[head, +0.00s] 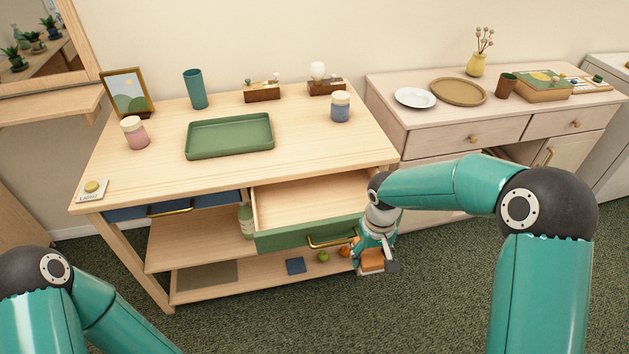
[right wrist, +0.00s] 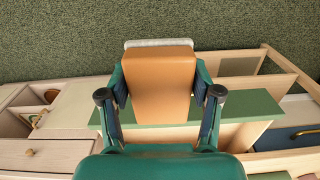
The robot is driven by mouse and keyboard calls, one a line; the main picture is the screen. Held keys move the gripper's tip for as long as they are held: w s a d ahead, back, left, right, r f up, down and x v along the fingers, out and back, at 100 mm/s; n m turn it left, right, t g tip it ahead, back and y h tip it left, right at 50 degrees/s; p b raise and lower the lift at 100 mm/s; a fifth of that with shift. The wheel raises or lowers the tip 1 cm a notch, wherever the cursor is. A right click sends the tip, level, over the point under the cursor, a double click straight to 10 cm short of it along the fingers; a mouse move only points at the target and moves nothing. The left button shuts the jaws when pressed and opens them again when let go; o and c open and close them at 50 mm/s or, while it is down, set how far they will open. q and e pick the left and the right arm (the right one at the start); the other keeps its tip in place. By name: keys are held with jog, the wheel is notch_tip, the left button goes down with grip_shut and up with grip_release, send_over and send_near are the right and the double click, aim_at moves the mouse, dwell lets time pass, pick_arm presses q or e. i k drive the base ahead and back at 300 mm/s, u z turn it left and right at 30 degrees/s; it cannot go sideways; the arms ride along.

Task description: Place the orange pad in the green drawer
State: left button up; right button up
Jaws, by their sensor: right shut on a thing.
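The orange pad (head: 372,267) is a flat orange block with a pale layer on one face, and it also shows large in the right wrist view (right wrist: 158,85). My right gripper (head: 374,256) is shut on the pad, with one finger on each side. It holds the pad in the air by the front right end of the green drawer (head: 290,240). The drawer is pulled open, its pale wooden inside looks empty, and its brass handle faces out. Its green front also shows in the right wrist view (right wrist: 258,106). My left gripper is out of view.
The blue drawer (head: 130,213) beside it is shut. The tabletop holds a green tray (head: 230,139), jars and a teal cup (head: 195,89). Below are a bottle (head: 246,221), a blue square (head: 295,266) and small fruits. A dresser (head: 440,126) stands at the right.

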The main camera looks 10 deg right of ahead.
aim_at(324, 214)
jog(key=i, duration=0.9)
jog(key=u, duration=0.05)
